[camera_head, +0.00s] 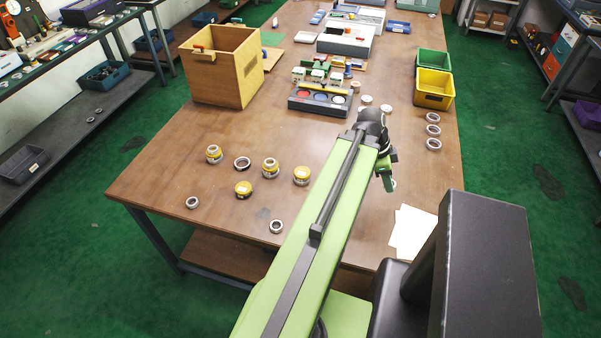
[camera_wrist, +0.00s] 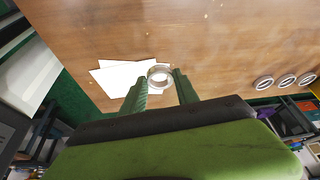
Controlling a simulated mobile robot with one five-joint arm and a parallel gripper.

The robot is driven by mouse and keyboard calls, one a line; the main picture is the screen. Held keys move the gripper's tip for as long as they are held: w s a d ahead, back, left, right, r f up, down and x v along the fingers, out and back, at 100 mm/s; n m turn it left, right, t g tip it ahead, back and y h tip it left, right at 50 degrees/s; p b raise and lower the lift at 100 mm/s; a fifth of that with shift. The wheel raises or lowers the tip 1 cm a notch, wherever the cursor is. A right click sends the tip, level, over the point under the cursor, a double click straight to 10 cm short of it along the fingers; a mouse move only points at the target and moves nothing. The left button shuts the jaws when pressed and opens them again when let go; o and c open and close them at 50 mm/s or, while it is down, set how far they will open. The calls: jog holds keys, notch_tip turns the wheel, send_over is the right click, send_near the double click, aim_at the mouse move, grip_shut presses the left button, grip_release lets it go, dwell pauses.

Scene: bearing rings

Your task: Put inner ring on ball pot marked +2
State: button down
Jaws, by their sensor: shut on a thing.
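My gripper (camera_wrist: 162,80) is shut on a pale metal ring (camera_wrist: 160,77), held between the green fingertips in the wrist view. In the head view my gripper (camera_head: 388,183) hangs over the right part of the table, and the held ring cannot be made out there. Several yellow-and-grey pots stand left of my arm: one at the back left (camera_head: 213,154), one in the middle (camera_head: 270,167), one at the front (camera_head: 243,190) and one nearest my arm (camera_head: 301,175). Their marks are too small to read, so I cannot tell which is +2.
A dark ring (camera_head: 242,163) and two loose rings (camera_head: 192,202) (camera_head: 276,227) lie around the pots. Several rings (camera_head: 433,131) line the right edge; they show in the wrist view (camera_wrist: 287,81). White papers (camera_head: 412,232) lie front right. A wooden box (camera_head: 222,70) stands back left.

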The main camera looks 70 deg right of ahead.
jog(key=w+d+r+n+h+p, duration=0.1)
jog(key=w+d+r+n+p, duration=0.15)
jog(key=w, duration=0.65)
jog(key=w+d+r+n+h+p, duration=0.1)
jog(key=w+r+n, duration=0.15)
jog(key=w, duration=0.75)
jog(key=b, duration=0.7)
send_over(304, 172)
jog(key=shift+t, duration=0.3)
jog(key=f, duration=0.7)
jog(key=shift+w+a+f, duration=0.25)
jog(key=shift+w+f, duration=0.15)
jog(key=shift+w+a, duration=0.1)
jog(key=shift+w, duration=0.3)
notch_tip(304, 172, down, 4)
jog(key=b, duration=0.4)
jog(key=shift+f, duration=0.2)
jog(key=shift+r, duration=0.2)
jog(key=shift+f, duration=0.15)
jog(key=c, duration=0.9)
grip_release()
jog(key=shift+s, duration=0.1)
